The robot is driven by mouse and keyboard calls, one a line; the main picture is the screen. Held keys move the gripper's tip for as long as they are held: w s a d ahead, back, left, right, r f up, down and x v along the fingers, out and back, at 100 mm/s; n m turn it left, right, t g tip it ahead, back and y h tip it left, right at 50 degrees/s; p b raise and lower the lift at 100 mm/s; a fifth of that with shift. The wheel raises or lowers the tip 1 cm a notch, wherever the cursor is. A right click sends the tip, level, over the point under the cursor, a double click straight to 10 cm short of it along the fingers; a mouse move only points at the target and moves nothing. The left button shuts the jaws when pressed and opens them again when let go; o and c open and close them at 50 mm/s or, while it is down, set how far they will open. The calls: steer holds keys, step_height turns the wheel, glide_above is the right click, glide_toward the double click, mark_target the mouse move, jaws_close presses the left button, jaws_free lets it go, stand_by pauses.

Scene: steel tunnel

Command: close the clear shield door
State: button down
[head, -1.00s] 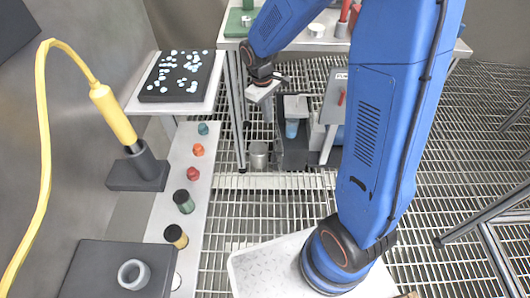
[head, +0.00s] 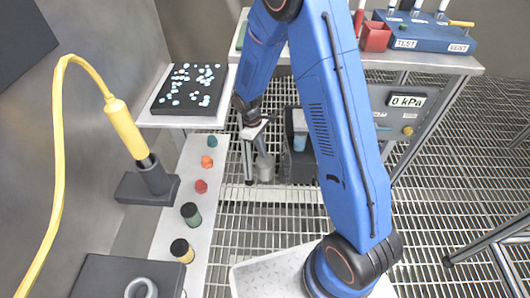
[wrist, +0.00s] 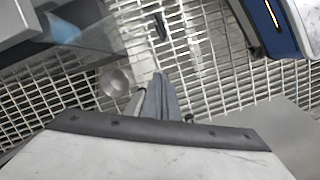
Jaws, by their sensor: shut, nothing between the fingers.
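The clear shield door (wrist: 105,42) shows faintly in the wrist view as a see-through panel reaching out from a dark box (wrist: 82,14). A blue item (wrist: 62,29) is at the box. In the head view the dark box (head: 299,172) stands low behind my arm, with a light-blue item (head: 300,143) in it; I cannot make out the door there. My gripper (head: 264,158) is shut and empty, pointing down just left of the box. In the wrist view its fingertips (wrist: 158,78) are right of the panel; I cannot tell whether they touch it.
A metal cup (wrist: 117,81) stands on the grating beside my fingers. A table with a blue test unit (head: 428,34) and a gauge panel (head: 403,108) are at the back right. Open grating lies right.

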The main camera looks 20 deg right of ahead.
steer(key=s+d+f, duration=0.4)
steer(key=f, duration=0.3)
steer(key=shift+d+f, duration=0.15)
steer(key=shift+f, duration=0.1)
stand_by(0.4)
